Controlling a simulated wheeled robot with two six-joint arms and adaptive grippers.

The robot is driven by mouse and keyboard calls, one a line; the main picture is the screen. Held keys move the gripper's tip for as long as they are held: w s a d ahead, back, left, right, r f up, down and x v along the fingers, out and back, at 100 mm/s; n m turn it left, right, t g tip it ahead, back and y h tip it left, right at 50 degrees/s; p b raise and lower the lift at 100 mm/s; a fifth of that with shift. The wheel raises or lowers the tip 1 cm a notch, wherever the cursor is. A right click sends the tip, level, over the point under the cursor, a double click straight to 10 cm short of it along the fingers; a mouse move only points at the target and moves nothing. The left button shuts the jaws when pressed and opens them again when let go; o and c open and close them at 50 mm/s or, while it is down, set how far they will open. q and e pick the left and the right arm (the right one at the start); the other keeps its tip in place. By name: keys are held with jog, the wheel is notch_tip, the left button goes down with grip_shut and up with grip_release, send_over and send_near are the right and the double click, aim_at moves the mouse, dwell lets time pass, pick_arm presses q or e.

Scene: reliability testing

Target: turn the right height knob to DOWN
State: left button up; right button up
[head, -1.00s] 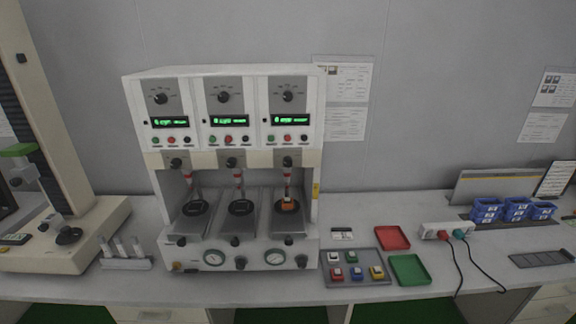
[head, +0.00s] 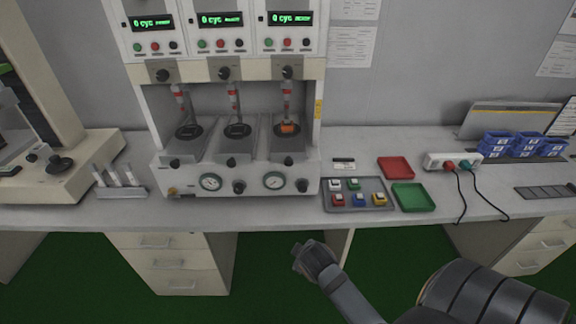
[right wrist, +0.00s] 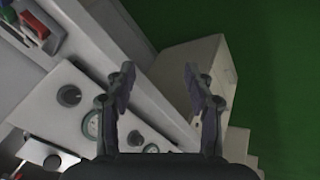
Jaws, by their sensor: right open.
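The three-station test machine (head: 240,178) stands on the bench. Three black knobs sit on its cream strip above the bays; the right one (head: 287,72) is above the bay with an orange block (head: 289,128). Its setting and lettering are too small to read. My right gripper (head: 303,258) is in front of the bench, below the machine's front edge and well apart from the knob. In the right wrist view its two fingers (right wrist: 162,95) are spread with nothing between them. That view shows lower-front knobs (right wrist: 69,95) and a gauge. My left gripper is out of view.
A grey tray (head: 340,207) with several coloured switch blocks, a red tray (head: 396,167) and a green tray (head: 413,197) lie right of the machine. Drawers (head: 165,262) stand under the bench.

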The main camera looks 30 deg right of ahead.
jog(key=w+d+r+n+t+h, duration=0.3)
jog(key=w+d+r+n, duration=0.15)
jog(key=w+r, duration=0.3)
jog(key=n+t+h, duration=0.6)
jog(key=n+t, duration=0.5)
jog(key=n, duration=1)
send_near(288, 75)
jog(key=shift+m+g, duration=0.25)
jog(key=shift+g, duration=0.05)
jog(key=p+x, duration=0.1)
jog(key=x, duration=0.7)
jog(key=shift+w+r, duration=0.3)
jog(key=shift+r, duration=0.05)
jog(key=shift+c, duration=0.3)
